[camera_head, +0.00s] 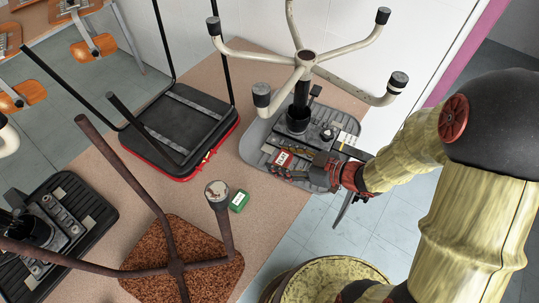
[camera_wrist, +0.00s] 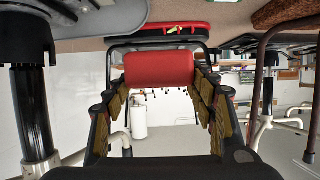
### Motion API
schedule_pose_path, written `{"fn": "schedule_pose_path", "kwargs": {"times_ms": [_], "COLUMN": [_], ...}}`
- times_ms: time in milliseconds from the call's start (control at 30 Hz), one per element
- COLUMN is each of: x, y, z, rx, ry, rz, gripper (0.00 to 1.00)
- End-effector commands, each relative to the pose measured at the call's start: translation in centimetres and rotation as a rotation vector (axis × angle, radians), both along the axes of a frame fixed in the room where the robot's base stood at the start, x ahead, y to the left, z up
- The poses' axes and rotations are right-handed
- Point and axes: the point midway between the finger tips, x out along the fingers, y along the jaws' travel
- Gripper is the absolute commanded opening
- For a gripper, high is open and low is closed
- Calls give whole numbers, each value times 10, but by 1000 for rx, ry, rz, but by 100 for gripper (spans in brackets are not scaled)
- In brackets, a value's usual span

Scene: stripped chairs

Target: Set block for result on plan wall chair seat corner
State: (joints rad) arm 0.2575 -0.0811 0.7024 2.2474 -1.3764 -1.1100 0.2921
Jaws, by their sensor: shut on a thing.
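A red block (camera_head: 283,158) with a white label is in my gripper (camera_head: 300,166), over the front corner of an upturned grey chair seat (camera_head: 256,142). This chair is nearest the white wall, with its pale star base up. In the wrist view, my gripper (camera_wrist: 162,80) has the plain red side of the block (camera_wrist: 159,68) between its two fingers. The block is low over the seat; I cannot tell whether it touches it. A green block (camera_head: 239,201) with a white label lies on the table beside the brown seat.
The tan tabletop (camera_head: 262,215) also bears an upturned black seat with a red rim (camera_head: 178,125), a brown speckled seat (camera_head: 195,260) with rusty legs, and a ribbed black seat (camera_head: 85,243). The grey chair's column (camera_wrist: 35,110) stands close at left in the wrist view.

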Motion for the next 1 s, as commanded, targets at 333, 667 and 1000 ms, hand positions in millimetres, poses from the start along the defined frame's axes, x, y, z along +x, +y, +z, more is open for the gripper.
{"fn": "schedule_pose_path", "kwargs": {"times_ms": [333,667,1000], "x": [24,89,114], "y": [16,28,31], "z": [-24,-67,-93], "rx": [-1,-1,-2], "ry": [-1,2,-1], "rz": [57,54,51], "gripper": [30,30,30]}}
